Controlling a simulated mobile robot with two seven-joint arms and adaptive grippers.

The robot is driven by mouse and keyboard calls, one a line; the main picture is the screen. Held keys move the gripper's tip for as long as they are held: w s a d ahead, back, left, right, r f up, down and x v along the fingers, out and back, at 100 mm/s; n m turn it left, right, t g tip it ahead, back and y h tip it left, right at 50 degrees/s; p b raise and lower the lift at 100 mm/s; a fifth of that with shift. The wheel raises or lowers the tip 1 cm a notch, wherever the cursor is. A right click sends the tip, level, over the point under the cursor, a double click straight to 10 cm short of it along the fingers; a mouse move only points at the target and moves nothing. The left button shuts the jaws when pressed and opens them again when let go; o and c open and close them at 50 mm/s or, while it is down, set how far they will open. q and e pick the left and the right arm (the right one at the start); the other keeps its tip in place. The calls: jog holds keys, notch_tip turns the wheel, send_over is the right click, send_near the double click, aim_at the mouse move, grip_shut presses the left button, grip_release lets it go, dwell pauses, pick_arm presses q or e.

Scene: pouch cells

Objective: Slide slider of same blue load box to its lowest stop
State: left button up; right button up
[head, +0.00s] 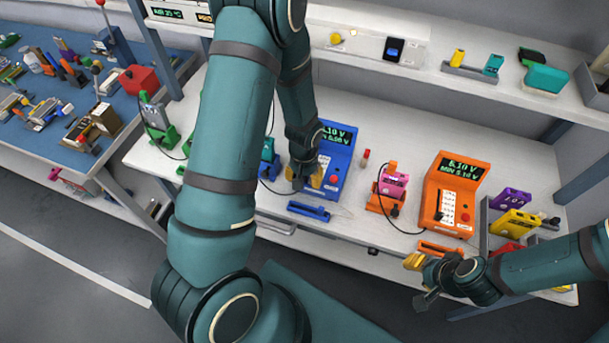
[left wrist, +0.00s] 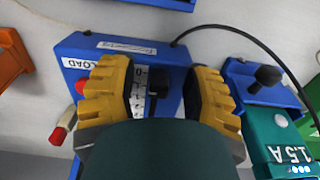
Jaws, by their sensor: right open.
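The blue load box (head: 338,146) stands on the white bench with a lit display reading 5.10 V. My left gripper (head: 304,177) is in front of its control face. In the left wrist view the box (left wrist: 75,52) lies under my left gripper (left wrist: 161,92). Its yellow fingers are apart, one on each side of the black slider knob (left wrist: 158,82), with visible gaps. A numbered scale shows beside the knob; the lower part of the track is hidden by my gripper. My right gripper (head: 420,279) is open and empty in front of the bench's front edge.
A blue tray (head: 309,211) lies in front of the box. A blue holder with a teal 1.5A cell (left wrist: 280,140) and a black cable are close beside it. An orange load box (head: 452,190) and a pink cell (head: 393,184) stand to the right.

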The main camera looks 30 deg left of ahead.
pick_arm(q)
jog(key=shift+w+r, duration=0.1)
jog(key=shift+w, duration=0.05)
jog(key=shift+r, duration=0.25)
notch_tip(320, 180, up, 11)
jog(key=shift+r, duration=0.2)
dwell(0.7)
